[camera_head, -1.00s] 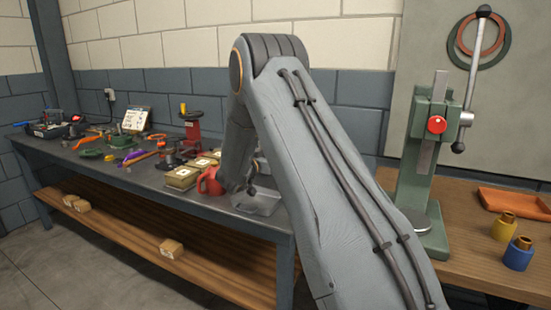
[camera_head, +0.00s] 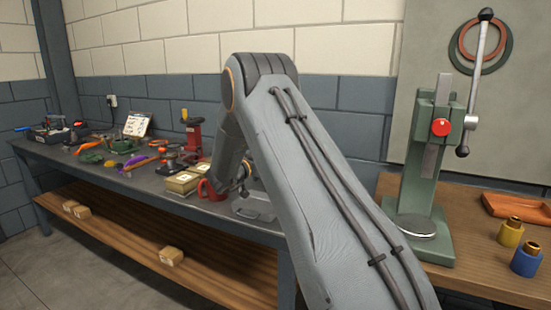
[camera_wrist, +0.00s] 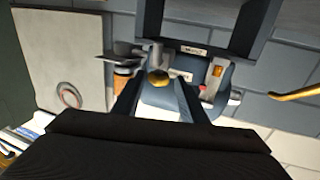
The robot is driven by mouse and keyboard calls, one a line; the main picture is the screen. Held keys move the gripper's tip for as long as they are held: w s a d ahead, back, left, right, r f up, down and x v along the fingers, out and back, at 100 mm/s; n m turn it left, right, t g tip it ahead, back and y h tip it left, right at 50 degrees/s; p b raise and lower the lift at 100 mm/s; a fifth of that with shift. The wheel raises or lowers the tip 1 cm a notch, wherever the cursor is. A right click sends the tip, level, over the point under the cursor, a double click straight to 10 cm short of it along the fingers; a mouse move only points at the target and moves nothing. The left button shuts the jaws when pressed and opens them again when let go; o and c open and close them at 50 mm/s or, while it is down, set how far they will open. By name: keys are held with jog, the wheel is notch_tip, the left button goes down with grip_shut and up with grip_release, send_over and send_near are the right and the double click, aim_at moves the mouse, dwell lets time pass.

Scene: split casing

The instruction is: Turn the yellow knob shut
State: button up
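In the head view, a small yellow piece (camera_head: 184,114) stands on top of a red hand-wheel device (camera_head: 193,136) at the back of the long bench. I cannot tell for sure that it is the yellow knob. In the wrist view, a rounded golden-yellow knob-like thing (camera_wrist: 158,78) shows between and beyond my fingertips. A second small orange-yellow part (camera_wrist: 218,71) shows to its right, outside the fingers. My gripper (camera_wrist: 156,80) has its two fingers apart, with nothing seen held. In the head view, my arm hides most of the gripper.
The grey bench (camera_head: 120,177) carries several tools, yellowish boxes (camera_head: 183,182) and a red mug (camera_head: 210,190). A green lever press (camera_head: 425,185) stands on a wooden table at right, with yellow (camera_head: 510,232) and blue (camera_head: 526,258) cylinders. A yellow bar (camera_wrist: 295,93) shows in the wrist view.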

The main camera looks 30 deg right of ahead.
jog(key=shift+s, duration=0.1)
jog(key=b+v, duration=0.1)
jog(key=v, duration=0.6)
jog(key=shift+a, duration=0.3)
dwell(0.3)
